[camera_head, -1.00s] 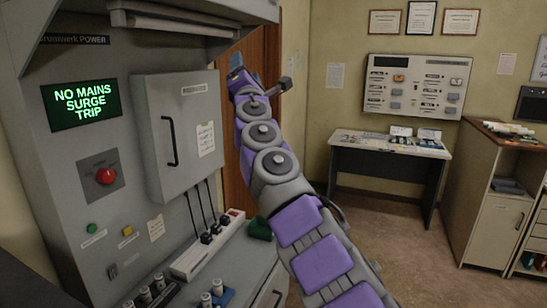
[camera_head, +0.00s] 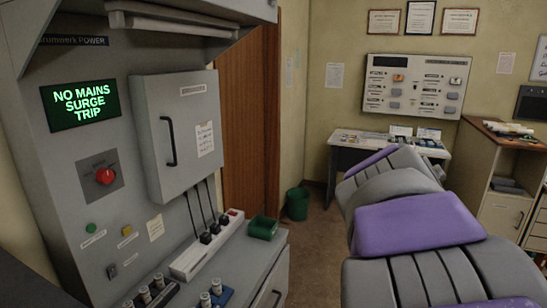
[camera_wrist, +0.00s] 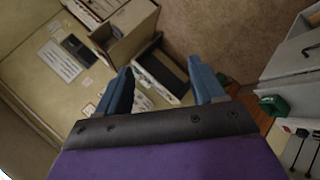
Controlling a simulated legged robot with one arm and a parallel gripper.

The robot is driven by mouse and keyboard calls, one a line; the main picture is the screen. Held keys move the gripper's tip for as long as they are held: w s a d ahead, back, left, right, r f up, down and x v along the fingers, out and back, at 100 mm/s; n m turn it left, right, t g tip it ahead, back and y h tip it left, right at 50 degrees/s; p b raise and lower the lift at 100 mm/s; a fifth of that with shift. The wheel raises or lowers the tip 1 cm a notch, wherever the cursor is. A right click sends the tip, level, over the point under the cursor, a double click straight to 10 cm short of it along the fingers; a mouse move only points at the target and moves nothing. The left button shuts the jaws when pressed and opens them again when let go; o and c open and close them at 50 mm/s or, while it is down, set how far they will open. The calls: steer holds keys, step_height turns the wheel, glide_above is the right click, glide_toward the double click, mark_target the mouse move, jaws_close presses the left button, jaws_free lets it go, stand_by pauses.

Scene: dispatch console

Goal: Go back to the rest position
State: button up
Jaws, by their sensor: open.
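My gripper (camera_wrist: 160,92) shows in the wrist view with its two blue fingers spread apart and nothing between them. In the head view my purple and grey arm fills the lower right, and the gripper itself is hidden. The wrist view is tilted, with the floor and the wall panel beyond the fingers. The gripper touches nothing that I can see.
The grey power console (camera_head: 110,200) stands at the left, its screen (camera_head: 81,104) reading "NO MAINS SURGE TRIP". A green bin (camera_head: 297,203) stands by the wooden door (camera_head: 252,120). A desk (camera_head: 340,158) and a cabinet (camera_head: 490,165) stand behind my arm.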

steer(key=s+a+f+m+g+y, duration=0.1)
steer(key=s+a+f, duration=0.4)
steer(key=s, duration=0.5)
steer(key=s+a+f+m+g+y, duration=0.1)
steer(key=s+a+f+g+y, duration=0.3)
steer(key=s+f, duration=0.6)
steer(key=s+a+f+m+g+y, duration=0.1)
steer(key=s+a+f+g+y, duration=0.2)
steer(key=s+a+f, duration=0.3)
steer(key=s+f, duration=0.2)
steer(key=s, duration=0.3)
steer(key=shift+s+a, duration=0.3)
steer(key=shift+s, duration=0.1)
steer(key=shift+r, duration=0.1)
steer(key=shift+c, duration=0.2)
